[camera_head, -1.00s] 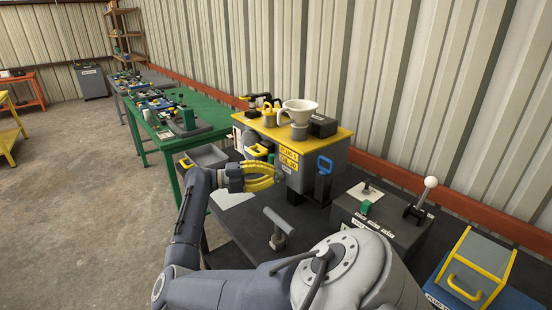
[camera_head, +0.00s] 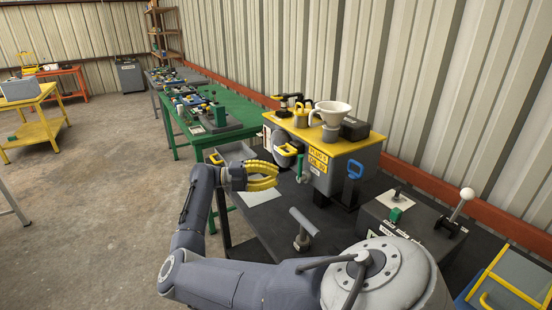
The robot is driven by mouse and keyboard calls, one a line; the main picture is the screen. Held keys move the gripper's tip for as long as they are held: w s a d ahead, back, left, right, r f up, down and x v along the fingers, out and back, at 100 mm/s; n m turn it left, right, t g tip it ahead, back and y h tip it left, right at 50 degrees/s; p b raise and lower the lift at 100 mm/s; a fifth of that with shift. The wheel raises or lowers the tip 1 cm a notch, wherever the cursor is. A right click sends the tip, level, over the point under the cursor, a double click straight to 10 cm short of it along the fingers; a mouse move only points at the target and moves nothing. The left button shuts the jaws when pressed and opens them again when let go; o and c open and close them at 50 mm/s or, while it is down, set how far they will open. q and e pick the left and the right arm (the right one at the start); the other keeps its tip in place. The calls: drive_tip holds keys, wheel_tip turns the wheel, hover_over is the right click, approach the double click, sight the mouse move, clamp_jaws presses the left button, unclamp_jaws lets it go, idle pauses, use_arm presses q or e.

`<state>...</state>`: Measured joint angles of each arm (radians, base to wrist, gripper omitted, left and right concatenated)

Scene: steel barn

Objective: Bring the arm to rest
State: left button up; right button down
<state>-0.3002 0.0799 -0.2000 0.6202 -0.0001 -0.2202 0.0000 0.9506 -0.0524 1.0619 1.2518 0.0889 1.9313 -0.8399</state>
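My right arm reaches across the lower part of the head view. Its gripper (camera_head: 262,176) has yellow ribbed fingers and hangs in front of the grey box unit with a yellow top (camera_head: 345,146). The fingers lie close together in this view, and I see nothing held between them. Whether they are parted is hard to tell from this side. The gripper appears apart from the box unit, above the dark bench (camera_head: 262,222). My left gripper is not in view.
A white funnel (camera_head: 332,108) and oil cans stand on the yellow top. A lever box (camera_head: 410,226) stands at right. A green table (camera_head: 236,107) is behind. Open concrete floor (camera_head: 95,175) lies left.

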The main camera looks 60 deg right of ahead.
drive_tip(key=x, duration=0.9)
drive_tip(key=shift+d, duration=0.55)
drive_tip(key=shift+f, duration=0.15)
